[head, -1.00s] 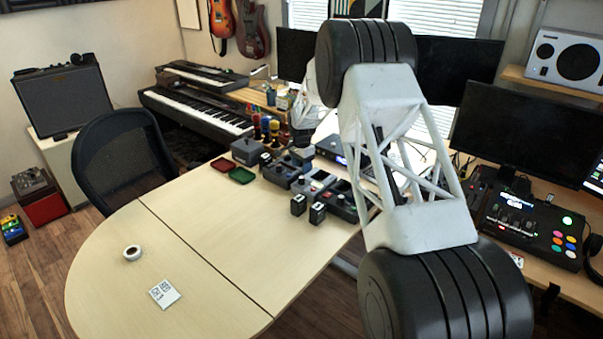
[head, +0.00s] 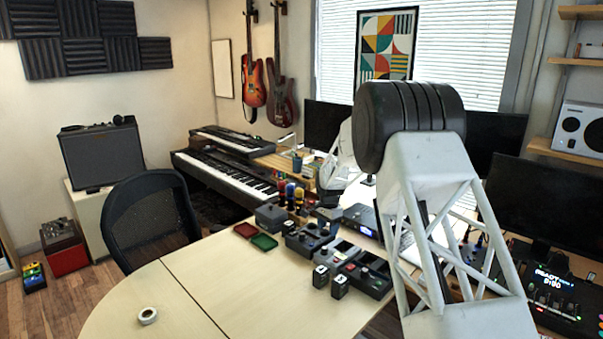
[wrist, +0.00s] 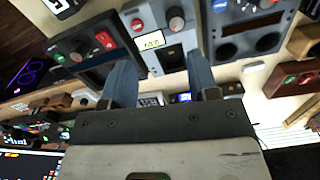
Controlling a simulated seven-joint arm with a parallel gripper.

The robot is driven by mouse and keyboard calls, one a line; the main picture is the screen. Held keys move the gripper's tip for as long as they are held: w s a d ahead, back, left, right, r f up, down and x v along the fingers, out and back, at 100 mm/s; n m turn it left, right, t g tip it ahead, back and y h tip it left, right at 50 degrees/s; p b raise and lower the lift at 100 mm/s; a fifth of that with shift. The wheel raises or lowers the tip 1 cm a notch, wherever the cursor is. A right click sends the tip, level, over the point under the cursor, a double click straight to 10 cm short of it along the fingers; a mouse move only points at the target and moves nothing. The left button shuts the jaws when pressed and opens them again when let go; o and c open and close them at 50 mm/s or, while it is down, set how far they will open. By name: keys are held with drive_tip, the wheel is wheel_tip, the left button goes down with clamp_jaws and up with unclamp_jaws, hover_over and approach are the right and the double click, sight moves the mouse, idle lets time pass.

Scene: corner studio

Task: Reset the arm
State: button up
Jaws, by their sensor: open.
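In the wrist view my gripper (wrist: 162,88) has its two blue-grey fingers spread apart with nothing between them. Beyond the fingers are grey and black device boxes with red buttons and knobs, and one has a small lit display (wrist: 152,41). I cannot tell how far the fingertips are from the boxes. In the head view my white lattice arm link and its black joint fill the right of the middle.
Several pedal boxes (head: 309,238), two small black blocks (head: 321,277), a red tray (head: 246,230) and a green tray (head: 264,242) are on the pale table (head: 205,275). A white tape roll (head: 148,316) lies at the front left. The table's left part is largely clear. A chair (head: 150,222) stands beside it.

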drive_tip(key=s+d+r+n+t, duration=0.1)
drive_tip(key=s+d+r+n, duration=0.15)
drive_tip(key=s+r, duration=1.05)
drive_tip(key=s+d+r+n, duration=0.25)
drive_tip(key=s+r, duration=0.65)
drive_tip(key=s, duration=0.8)
drive_tip(key=s+d+n, duration=0.1)
drive_tip(key=s+n, duration=0.1)
drive_tip(key=s, duration=1.6)
drive_tip(key=s+d+f+n+t, duration=0.1)
drive_tip(key=s+n, duration=0.2)
drive_tip(key=s, duration=1.5)
drive_tip(key=shift+d, duration=0.25)
